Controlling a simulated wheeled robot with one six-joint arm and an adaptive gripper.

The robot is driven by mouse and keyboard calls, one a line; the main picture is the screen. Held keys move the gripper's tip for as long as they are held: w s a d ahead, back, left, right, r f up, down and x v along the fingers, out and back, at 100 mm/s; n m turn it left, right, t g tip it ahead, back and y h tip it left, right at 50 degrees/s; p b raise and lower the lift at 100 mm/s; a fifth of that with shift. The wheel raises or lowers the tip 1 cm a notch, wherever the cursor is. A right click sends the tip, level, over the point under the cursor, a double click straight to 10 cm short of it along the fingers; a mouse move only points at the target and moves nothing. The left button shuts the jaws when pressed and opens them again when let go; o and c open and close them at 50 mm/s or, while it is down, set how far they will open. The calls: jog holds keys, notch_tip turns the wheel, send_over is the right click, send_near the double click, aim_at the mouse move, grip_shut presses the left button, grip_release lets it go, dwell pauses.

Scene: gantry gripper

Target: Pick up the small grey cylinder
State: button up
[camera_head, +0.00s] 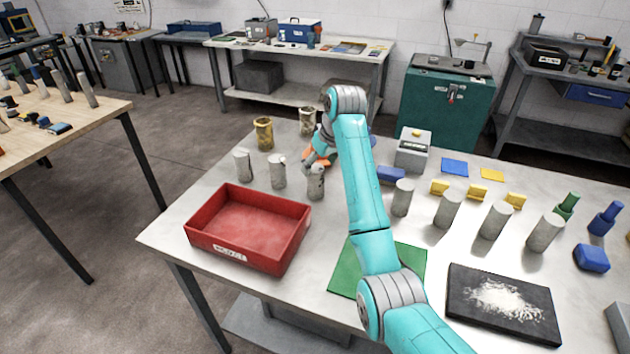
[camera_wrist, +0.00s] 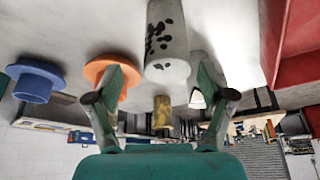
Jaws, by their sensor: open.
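Several grey cylinders stand upright on the metal table (camera_head: 190,215). One with dark spots (camera_head: 315,185) is behind the red tray in the head view. In the wrist view, a spotted grey cylinder (camera_wrist: 167,45) is large, ahead of and roughly between my fingers. Other grey cylinders stand to its left (camera_head: 278,172) and farther left (camera_head: 243,165). I cannot tell for sure which is the small one. My gripper (camera_wrist: 162,88) is open, with nothing visibly clamped; my arm partly hides it in the head view.
A red tray (camera_head: 247,205) stands at the table's left front. An orange flanged piece (camera_wrist: 108,72) and a blue one (camera_wrist: 36,78) are near my gripper. Brass cylinders (camera_head: 264,134) stand behind. A green mat (camera_head: 412,262) and a black board (camera_head: 465,302) lie in front.

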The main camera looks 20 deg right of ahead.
aim_at(314, 179)
jog(key=shift+s+a+x, duration=0.1)
jog(key=shift+s+x, duration=0.05)
jog(key=shift+x, duration=0.85)
jog(key=shift+s+a+x, duration=0.1)
jog(key=shift+s+x, duration=0.05)
jog(key=shift+x, duration=0.9)
jog(key=shift+s+a+x, duration=0.1)
jog(key=shift+s+x, duration=0.05)
jog(key=shift+x, duration=0.85)
grip_shut()
